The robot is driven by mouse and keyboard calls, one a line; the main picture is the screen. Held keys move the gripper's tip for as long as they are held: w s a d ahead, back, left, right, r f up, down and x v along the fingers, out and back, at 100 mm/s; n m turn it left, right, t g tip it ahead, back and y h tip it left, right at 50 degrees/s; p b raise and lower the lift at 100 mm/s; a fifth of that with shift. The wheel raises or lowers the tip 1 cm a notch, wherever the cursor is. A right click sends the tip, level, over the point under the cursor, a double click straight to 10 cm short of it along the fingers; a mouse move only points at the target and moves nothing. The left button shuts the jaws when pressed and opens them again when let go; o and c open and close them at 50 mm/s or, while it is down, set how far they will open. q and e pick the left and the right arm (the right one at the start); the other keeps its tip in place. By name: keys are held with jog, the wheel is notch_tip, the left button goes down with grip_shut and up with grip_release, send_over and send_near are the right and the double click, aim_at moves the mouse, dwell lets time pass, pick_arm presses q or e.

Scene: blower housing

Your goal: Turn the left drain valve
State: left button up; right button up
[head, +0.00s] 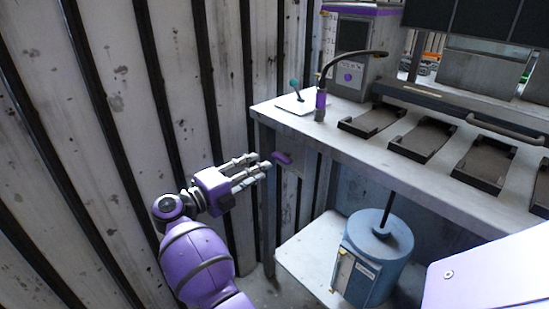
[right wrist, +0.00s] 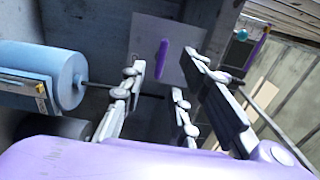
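The valve's purple handle (head: 283,158) sticks out under the left end of the workbench in the head view. In the right wrist view the purple handle (right wrist: 161,60) stands roughly upright on a grey plate (right wrist: 182,45). My right gripper (head: 262,163) is just left of the handle in the head view, its fingers pointing at it. In the right wrist view its fingers are spread and the handle shows in the gap between them, beyond the tips. I see no clear contact. The gripper is open and empty. My left gripper is not in view.
The workbench (head: 400,165) edge runs above and right of the handle. A blue cylinder (head: 372,262) stands on a low shelf (head: 310,255) below it. A corrugated wall (head: 110,100) is on the left. Several dark trays and a gooseneck (head: 350,58) are on the bench.

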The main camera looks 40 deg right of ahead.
aim_at(279, 160)
jog(key=d, duration=0.7)
jog(key=shift+d, duration=0.35)
jog(key=shift+r, duration=0.1)
grip_shut()
